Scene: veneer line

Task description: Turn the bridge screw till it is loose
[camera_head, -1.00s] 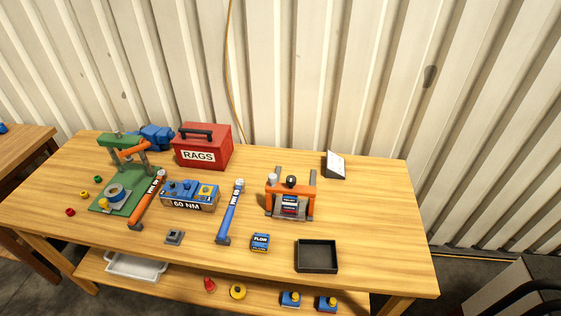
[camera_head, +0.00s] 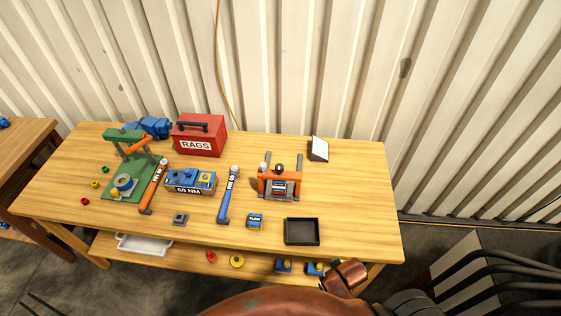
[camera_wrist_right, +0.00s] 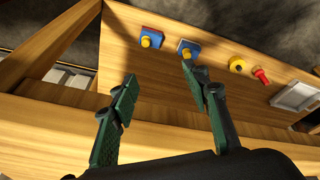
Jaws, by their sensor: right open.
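An orange bridge (camera_head: 265,181) with grey uprights stands on the right half of the wooden table in the head view. A dark round knob (camera_head: 279,168) sits on top of it; I cannot tell whether it is the bridge screw or how tight it is. My right gripper (camera_wrist_right: 158,78) shows in the right wrist view. Its green-padded fingers are apart with nothing between them, in front of the table's edge and lower shelf. The bridge is outside the wrist view. My left gripper is not in view.
A 60 NM box (camera_head: 190,182) and red RAGS box (camera_head: 199,135) stand left. The table's right end is clear.

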